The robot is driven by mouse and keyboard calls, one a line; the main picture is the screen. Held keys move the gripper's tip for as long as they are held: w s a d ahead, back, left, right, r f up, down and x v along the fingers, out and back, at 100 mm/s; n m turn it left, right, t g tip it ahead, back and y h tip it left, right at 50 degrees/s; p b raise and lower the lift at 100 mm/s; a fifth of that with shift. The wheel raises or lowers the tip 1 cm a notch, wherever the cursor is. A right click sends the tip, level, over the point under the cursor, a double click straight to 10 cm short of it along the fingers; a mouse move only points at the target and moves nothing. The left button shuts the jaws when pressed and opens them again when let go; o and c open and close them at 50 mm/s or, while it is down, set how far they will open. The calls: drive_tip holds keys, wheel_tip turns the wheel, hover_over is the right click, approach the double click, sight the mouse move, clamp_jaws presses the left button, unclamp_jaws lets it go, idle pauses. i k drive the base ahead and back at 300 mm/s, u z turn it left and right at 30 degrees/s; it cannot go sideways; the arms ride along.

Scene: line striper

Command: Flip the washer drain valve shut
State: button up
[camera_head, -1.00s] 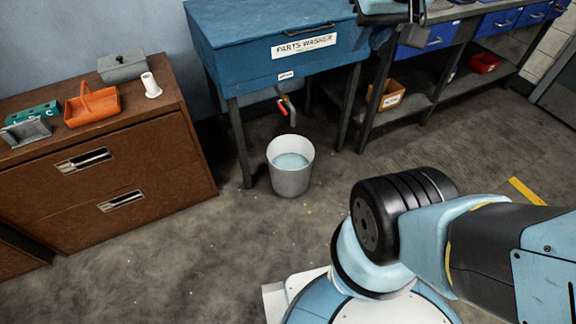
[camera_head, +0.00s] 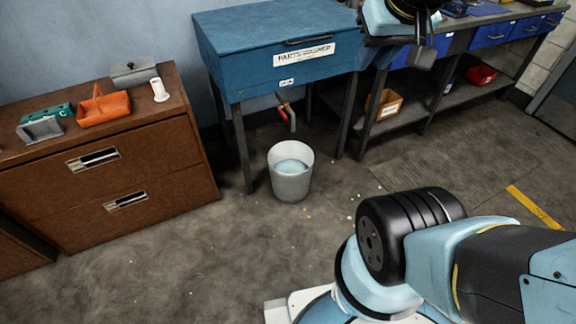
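The blue parts washer (camera_head: 240,50) stands against the wall on dark legs, with a "PARTS WASHER" label on its front. Its drain valve (camera_head: 283,113) hangs below the tank, with a small red handle beside a grey spout. The handle is too small to tell its exact setting. A white bucket (camera_head: 291,186) with pale blue liquid stands on the floor under the spout. My gripper (camera_head: 422,58) is partly seen at the top right, in front of the bench and apart from the valve. Its fingers are not clear enough to tell whether it is open or shut.
A brown cabinet (camera_head: 120,165) stands at left, carrying an orange tray (camera_head: 104,109), a grey box and small parts. At right, a bench with blue drawers (camera_head: 490,36) has a bin (camera_head: 386,103) on its lower shelf. The floor before the bucket is clear.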

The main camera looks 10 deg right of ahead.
sight(282, 113)
drive_tip(key=u, duration=0.35)
drive_tip(key=i, duration=1.3)
drive_tip(key=u, duration=0.3)
drive_tip(key=k, duration=0.25)
drive_tip(key=z, duration=0.2)
